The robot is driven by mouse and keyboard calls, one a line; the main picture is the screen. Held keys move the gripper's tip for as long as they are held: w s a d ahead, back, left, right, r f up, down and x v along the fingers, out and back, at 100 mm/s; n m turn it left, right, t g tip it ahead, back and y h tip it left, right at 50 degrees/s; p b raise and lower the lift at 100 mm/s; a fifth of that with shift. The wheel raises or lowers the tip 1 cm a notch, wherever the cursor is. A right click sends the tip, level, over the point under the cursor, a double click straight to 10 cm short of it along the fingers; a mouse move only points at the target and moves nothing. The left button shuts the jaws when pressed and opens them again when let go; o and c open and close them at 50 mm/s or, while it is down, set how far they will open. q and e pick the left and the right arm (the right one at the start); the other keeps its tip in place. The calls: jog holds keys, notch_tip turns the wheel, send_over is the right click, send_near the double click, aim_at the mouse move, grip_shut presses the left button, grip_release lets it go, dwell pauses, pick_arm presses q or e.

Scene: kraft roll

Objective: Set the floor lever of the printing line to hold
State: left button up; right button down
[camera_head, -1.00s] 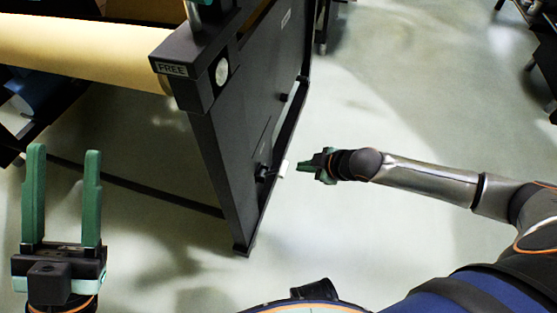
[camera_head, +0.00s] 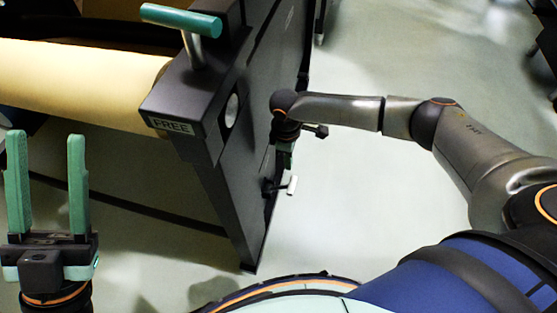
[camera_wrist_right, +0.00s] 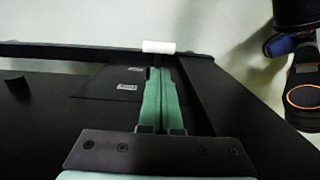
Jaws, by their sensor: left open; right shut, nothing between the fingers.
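The floor lever (camera_head: 292,185) is a short dark arm with a white grip, low on the outer side of the black frame. Its white grip (camera_wrist_right: 158,46) also shows in the right wrist view, just beyond my fingertips. Whether they touch it I cannot tell. My right gripper (camera_head: 285,158) is shut and empty, above the lever in the head view, close to the panel. Its green fingers (camera_wrist_right: 159,75) lie together in the wrist view. A plate with two small labels (camera_wrist_right: 127,86) sits beside them, too small to read. My left gripper (camera_head: 45,150) is open and empty, at the left.
A green-handled lever (camera_head: 180,20) stands atop the black frame (camera_head: 200,100), above a sign reading FREE (camera_head: 170,126). A large kraft roll (camera_head: 80,85) extends left from the frame.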

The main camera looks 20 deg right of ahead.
pick_arm(q)
jog(key=shift+w, duration=0.4)
pick_arm(e)
jog(key=shift+w+a, duration=0.25)
jog(key=shift+w, duration=0.2)
pick_arm(q)
jog(key=shift+f, duration=0.1)
pick_arm(e)
jog(key=b, duration=0.5)
send_over(282, 187)
jog(key=d, duration=0.1)
jog(key=f, duration=1)
jog(key=shift+s+d, duration=0.15)
jog(key=shift+s, duration=0.1)
pick_arm(q)
jog(key=shift+n, duration=0.5)
jog(key=f, duration=0.5)
jog(key=shift+d, duration=0.25)
jog(key=shift+r, duration=0.1)
pick_arm(e)
jog(key=shift+s+d, duration=0.1)
